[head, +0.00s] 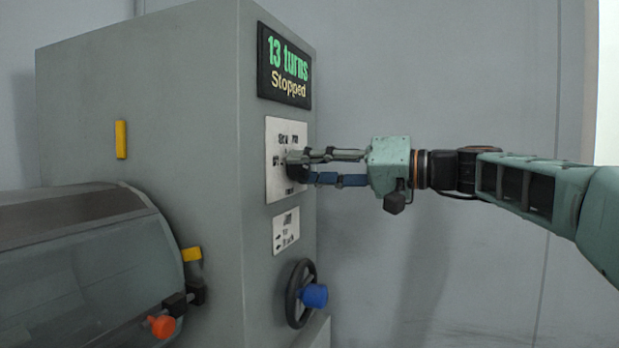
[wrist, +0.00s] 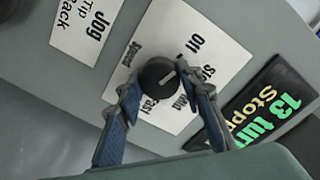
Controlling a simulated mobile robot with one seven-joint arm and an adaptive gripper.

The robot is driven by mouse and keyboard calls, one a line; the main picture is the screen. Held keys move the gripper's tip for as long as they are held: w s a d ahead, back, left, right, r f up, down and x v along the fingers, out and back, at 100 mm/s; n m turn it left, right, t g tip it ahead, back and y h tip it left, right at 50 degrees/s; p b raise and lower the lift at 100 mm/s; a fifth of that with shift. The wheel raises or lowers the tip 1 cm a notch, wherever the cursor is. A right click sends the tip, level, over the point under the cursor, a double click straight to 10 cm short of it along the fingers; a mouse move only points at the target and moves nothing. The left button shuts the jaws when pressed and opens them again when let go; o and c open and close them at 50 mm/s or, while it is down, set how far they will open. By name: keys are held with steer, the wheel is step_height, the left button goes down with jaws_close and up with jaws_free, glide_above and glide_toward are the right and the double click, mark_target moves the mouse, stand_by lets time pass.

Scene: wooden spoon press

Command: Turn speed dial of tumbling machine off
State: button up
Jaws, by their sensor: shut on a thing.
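The tumbling machine (head: 180,90) is a large grey cabinet. Its speed dial (wrist: 157,77) is a round black knob with a light pointer line, on a white label plate (head: 272,185) marked Off, Fast and other words. In the wrist view the line points right and slightly up, toward the side with a partly covered label beside Off. My gripper (head: 307,168) reaches in from the right, its two fingers on either side of the dial and shut on it.
A display (head: 284,68) above reads "13 turns" and "Stopped". A smaller label plate (head: 286,230) and a black handwheel with a blue knob (head: 314,295) sit below. A cylindrical drum (head: 80,260) juts out at left. Space right of the cabinet is free around my arm.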

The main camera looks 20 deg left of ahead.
stand_by(0.5)
steer(key=o, duration=1.2)
steer(key=shift+c, duration=0.2)
steer(key=shift+d, duration=0.1)
steer(key=s+d, duration=0.1)
steer(key=d, duration=1)
steer(key=shift+s+d+r, duration=0.15)
steer(key=shift+s+d, duration=0.05)
steer(key=shift+d, duration=0.2)
